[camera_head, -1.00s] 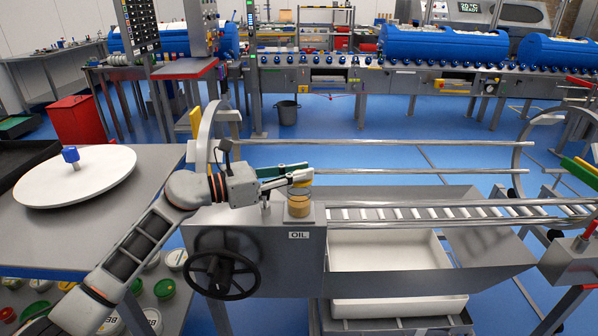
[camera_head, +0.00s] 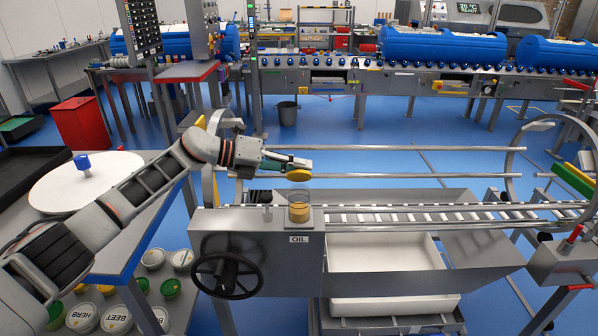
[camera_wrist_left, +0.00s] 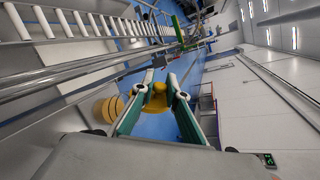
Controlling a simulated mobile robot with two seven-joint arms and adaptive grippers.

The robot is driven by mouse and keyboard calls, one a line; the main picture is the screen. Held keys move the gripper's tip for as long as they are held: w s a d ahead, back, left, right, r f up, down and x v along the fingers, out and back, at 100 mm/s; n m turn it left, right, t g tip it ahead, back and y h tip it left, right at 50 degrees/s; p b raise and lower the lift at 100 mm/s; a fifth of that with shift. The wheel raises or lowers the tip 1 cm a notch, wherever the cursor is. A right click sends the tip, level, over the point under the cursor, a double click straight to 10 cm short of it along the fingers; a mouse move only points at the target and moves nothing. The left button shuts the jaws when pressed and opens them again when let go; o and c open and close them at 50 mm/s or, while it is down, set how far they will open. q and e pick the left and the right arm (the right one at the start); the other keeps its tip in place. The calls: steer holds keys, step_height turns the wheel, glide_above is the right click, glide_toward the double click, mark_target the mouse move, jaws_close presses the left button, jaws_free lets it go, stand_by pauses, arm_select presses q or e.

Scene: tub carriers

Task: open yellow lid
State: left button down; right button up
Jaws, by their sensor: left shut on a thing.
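My left gripper (camera_head: 303,166) is shut on the yellow lid (camera_head: 299,175) and holds it just above the jar, apart from its rim. The lid also shows between the fingers in the left wrist view (camera_wrist_left: 156,101). The clear jar (camera_head: 299,212) stands upright on the metal stand marked OIL, open at the top, with yellow content in its lower part. In the left wrist view the jar (camera_wrist_left: 106,109) is to the left of the fingers. My right gripper is in neither view.
A black handwheel (camera_head: 226,275) is on the front of the OIL stand. A roller track (camera_head: 400,216) runs right from the jar, above a white tub (camera_head: 385,252). A table with a white disc (camera_head: 82,184) is at left. Several lidded tubs (camera_head: 117,320) sit below it.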

arm_select(q)
steer(key=w+n+g+b, duration=0.1)
steer(key=n+b, duration=0.1)
steer(key=b, duration=0.2)
steer(key=w+f+n+g+b, duration=0.1)
steer(key=n+g+b, duration=0.1)
steer(key=b, duration=0.2)
steer(key=w+n+g+b, duration=0.1)
steer(key=n+b, duration=0.1)
steer(key=b, duration=0.2)
steer(key=shift+w+f+b, duration=0.3)
steer(key=shift+b, duration=0.1)
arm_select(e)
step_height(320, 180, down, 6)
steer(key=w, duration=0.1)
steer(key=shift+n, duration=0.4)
arm_select(q)
steer(key=shift+r, duration=0.2)
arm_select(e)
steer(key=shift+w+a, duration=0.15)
arm_select(q)
steer(key=c, duration=2)
jaws_free()
steer(key=shift+r, duration=0.1)
steer(key=v, duration=1.2)
steer(key=shift+w, duration=0.15)
steer(key=shift+d+r, duration=0.1)
